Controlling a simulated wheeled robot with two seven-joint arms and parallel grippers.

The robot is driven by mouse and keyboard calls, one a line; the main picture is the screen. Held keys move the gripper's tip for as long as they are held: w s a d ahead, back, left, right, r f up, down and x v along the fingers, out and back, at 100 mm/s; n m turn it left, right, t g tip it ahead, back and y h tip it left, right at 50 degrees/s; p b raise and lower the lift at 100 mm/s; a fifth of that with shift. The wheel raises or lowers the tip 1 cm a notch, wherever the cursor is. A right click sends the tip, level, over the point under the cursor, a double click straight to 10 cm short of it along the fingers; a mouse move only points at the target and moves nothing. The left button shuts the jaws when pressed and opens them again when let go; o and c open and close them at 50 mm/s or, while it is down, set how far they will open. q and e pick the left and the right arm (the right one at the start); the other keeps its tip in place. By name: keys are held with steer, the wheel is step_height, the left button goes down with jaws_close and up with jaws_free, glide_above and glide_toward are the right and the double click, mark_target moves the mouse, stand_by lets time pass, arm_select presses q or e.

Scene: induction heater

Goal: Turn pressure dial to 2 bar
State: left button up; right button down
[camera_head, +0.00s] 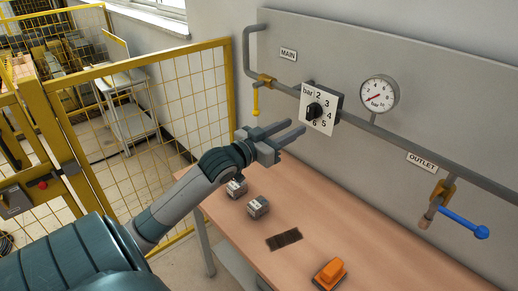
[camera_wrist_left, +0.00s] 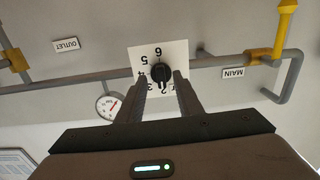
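The pressure dial is a black knob (camera_head: 314,111) on a square white plate (camera_head: 326,122) marked "bar" and 2 to 6, mounted on the wall pipe. I cannot tell which number the knob points to. My left gripper (camera_head: 297,126) is open and empty, with its fingers pointing toward the dial. In the upside-down left wrist view, the knob (camera_wrist_left: 161,73) shows between the two fingertips (camera_wrist_left: 162,77). The fingers appear just short of it, with no clear contact. My right gripper is not in view.
A round gauge (camera_head: 379,94) has its red needle pointing lower left. A yellow-handled MAIN valve (camera_head: 256,99) and blue-handled OUTLET valve (camera_head: 462,223) flank the dial. Below, the wooden table (camera_head: 290,215) holds small grey blocks (camera_head: 258,206) and an orange item (camera_head: 330,273). Yellow fencing (camera_head: 185,95) stands left.

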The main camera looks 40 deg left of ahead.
arm_select(q)
steer(key=s+b, duration=0.3)
steer(key=s, duration=0.8)
steer(key=shift+s+a, duration=0.3)
steer(key=shift+a, duration=0.15)
steer(key=shift+s+f, duration=0.1)
